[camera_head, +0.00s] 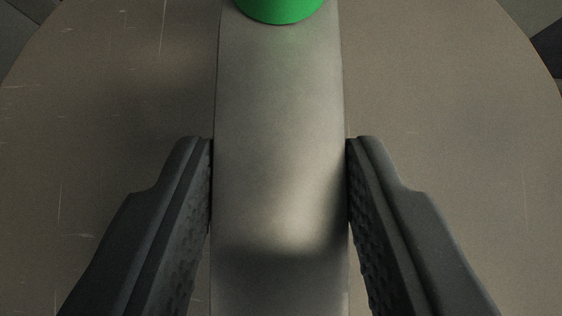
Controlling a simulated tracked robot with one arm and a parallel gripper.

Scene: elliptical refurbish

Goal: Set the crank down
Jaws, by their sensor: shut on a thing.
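The crank (279,130) is a long, flat, grey metal bar that runs up the middle of the view. A green round part (280,8) sits at its far end and is cut off by the top edge. My gripper (280,175) is shut on the crank, with one dark textured finger against each long side. The near end of the crank runs out of the bottom of the view. I cannot tell whether the crank touches the surface under it.
A round, brownish, scratched surface (110,110) fills most of the view below the crank. It is bare on both sides. Darker ground shows past its curved edge in the top corners.

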